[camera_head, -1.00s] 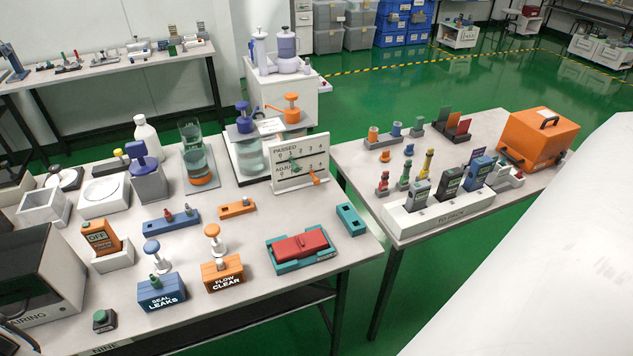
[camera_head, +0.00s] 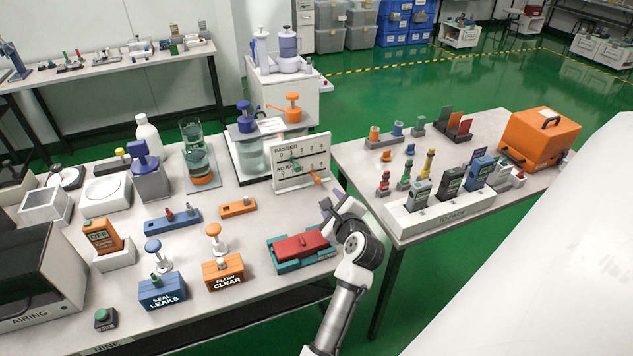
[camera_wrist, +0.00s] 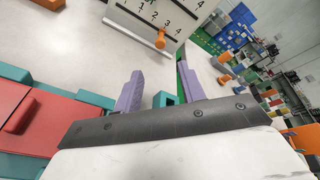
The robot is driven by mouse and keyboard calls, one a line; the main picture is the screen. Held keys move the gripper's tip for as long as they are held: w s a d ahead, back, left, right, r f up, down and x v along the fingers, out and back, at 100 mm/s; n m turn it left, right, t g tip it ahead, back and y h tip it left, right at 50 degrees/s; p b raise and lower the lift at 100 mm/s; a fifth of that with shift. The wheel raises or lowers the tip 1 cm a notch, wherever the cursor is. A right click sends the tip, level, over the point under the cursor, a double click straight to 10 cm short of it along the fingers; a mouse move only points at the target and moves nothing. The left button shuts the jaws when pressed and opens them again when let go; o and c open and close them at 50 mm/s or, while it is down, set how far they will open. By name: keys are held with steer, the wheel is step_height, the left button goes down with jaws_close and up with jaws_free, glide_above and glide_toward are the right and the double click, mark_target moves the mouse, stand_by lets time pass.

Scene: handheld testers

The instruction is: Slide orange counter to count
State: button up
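A white board (camera_head: 283,181) labelled PASSED and ADJUSTED, with two numbered slots, stands at the back right of the left table. The orange counter (camera_head: 315,177) sticks out from its lower slot, right of the middle. It also shows in the wrist view (camera_wrist: 160,39), below the numbers near 2 and 3; the exact mark is unclear. A green counter (camera_head: 295,163) sits on the upper slot. My gripper (camera_head: 334,207) is at the table's right edge, in front of and below the board. Its two purple fingers (camera_wrist: 158,84) are apart and empty, with the orange counter ahead of them.
A red block in a teal tray (camera_head: 284,266) lies left of my gripper. A glass tank with pumps (camera_head: 238,174) stands behind the board. A gap separates this table from the right table (camera_head: 372,178).

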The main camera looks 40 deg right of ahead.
mark_target(318, 182)
steer(key=p+x, duration=0.2)
steer(key=x, duration=1.1)
steer(key=shift+w+d+f, duration=0.1)
steer(key=shift+w, duration=0.2)
steer(key=shift+c, duration=0.4)
jaws_close()
